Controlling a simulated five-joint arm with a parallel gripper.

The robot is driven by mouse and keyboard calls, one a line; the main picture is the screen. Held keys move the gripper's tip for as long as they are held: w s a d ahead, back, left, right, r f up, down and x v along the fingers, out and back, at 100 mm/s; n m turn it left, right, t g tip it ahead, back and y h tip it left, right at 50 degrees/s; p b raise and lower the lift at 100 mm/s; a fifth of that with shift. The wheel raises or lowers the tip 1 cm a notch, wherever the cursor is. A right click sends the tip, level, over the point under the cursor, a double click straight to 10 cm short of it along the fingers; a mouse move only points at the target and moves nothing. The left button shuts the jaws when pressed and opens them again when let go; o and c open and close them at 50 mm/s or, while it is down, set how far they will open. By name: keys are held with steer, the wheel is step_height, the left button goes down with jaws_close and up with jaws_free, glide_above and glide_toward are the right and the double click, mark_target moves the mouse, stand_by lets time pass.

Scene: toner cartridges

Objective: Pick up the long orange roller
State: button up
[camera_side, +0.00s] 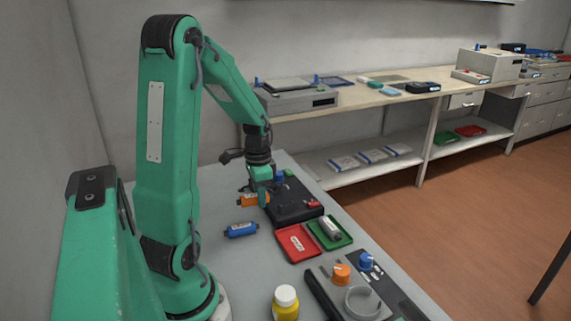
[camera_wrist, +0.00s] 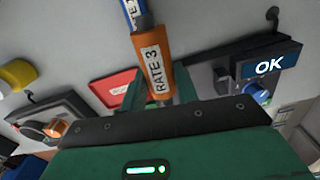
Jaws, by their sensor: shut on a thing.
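The orange roller (camera_side: 247,200) is at the left edge of the black machine in the side view, partly hidden by my gripper (camera_side: 264,197). In the wrist view the orange roller (camera_wrist: 153,52) has a white label reading "RATE 3". Its near end lies between the two green fingers of my gripper (camera_wrist: 160,95), which is shut on it. The side view does not show clearly whether the roller is clear of the table. A blue roller (camera_side: 241,230) lies nearer on the grey table; a blue roller (camera_wrist: 132,12) also shows beyond the orange one in the wrist view.
The black machine (camera_side: 292,214) stands to the right of my gripper. A yellow bottle (camera_side: 285,306) and a knob panel (camera_side: 380,287) are nearer. The table's left part is mostly clear.

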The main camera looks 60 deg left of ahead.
steer(key=shift+w+d+r, duration=0.3)
steer(key=shift+d+r, duration=0.2)
steer(key=shift+d, duration=0.25)
steer(key=shift+w+d+r, duration=0.3)
steer(key=shift+d+r, duration=0.2)
steer(key=shift+d, duration=0.3)
steer(key=shift+w+d+r, duration=0.3)
steer(key=shift+d+r, duration=0.2)
steer(key=shift+d, duration=0.25)
